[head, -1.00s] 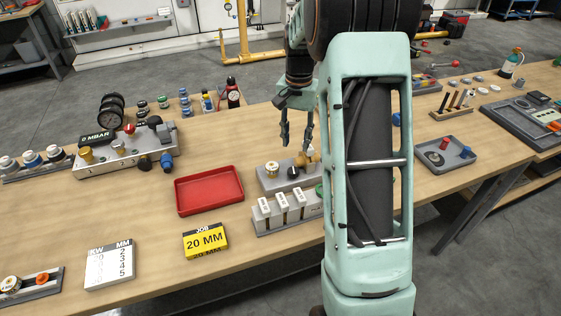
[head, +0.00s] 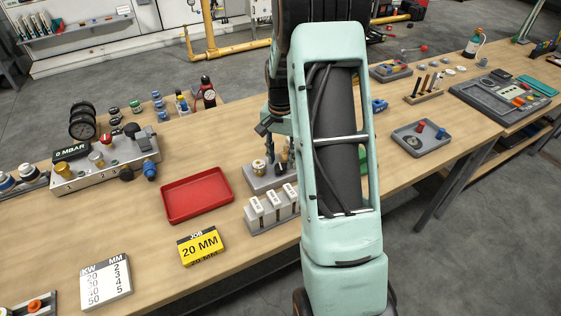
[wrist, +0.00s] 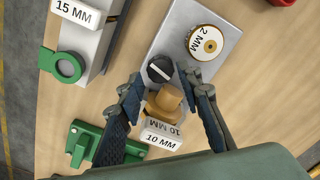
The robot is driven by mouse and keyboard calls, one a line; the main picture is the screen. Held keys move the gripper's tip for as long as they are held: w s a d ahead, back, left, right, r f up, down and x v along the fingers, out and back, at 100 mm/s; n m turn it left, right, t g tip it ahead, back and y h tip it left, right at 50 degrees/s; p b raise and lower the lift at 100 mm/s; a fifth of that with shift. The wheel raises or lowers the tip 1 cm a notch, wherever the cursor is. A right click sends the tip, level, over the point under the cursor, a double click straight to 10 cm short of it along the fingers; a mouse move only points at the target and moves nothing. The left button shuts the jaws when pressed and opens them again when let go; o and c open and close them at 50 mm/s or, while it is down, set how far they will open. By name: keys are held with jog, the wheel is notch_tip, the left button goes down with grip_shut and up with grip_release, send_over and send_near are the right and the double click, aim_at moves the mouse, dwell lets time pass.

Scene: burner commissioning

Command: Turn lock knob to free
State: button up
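A black round knob (wrist: 160,69) with a pale line across its top sits on a light grey block (wrist: 180,30), which also shows in the head view (head: 262,184). The line runs diagonally. A white and brass dial (wrist: 206,43) marked 2 MM sits beside it on the block. A brass part (wrist: 165,101) with a white 10 MM tag (wrist: 162,139) is on the near side of the knob. My gripper (wrist: 163,84) is open, its fingertips on either side of the knob's near edge and the brass part. Contact cannot be told. In the head view, my arm partly hides the block.
A rack of white tags (head: 272,210) stands close in front of the block. A red tray (head: 197,194) and yellow job card (head: 201,246) are to the left, with bare table between.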

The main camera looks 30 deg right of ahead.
aim_at(281, 168)
jog(key=shift+f, duration=1.3)
jog(key=c, duration=0.9)
jog(key=shift+n+b, duration=0.4)
jog(key=shift+n, duration=0.2)
jog(key=shift+n+b, duration=0.3)
jog(key=shift+n, duration=0.6)
jog(key=o, duration=0.9)
jog(key=shift+r, duration=0.1)
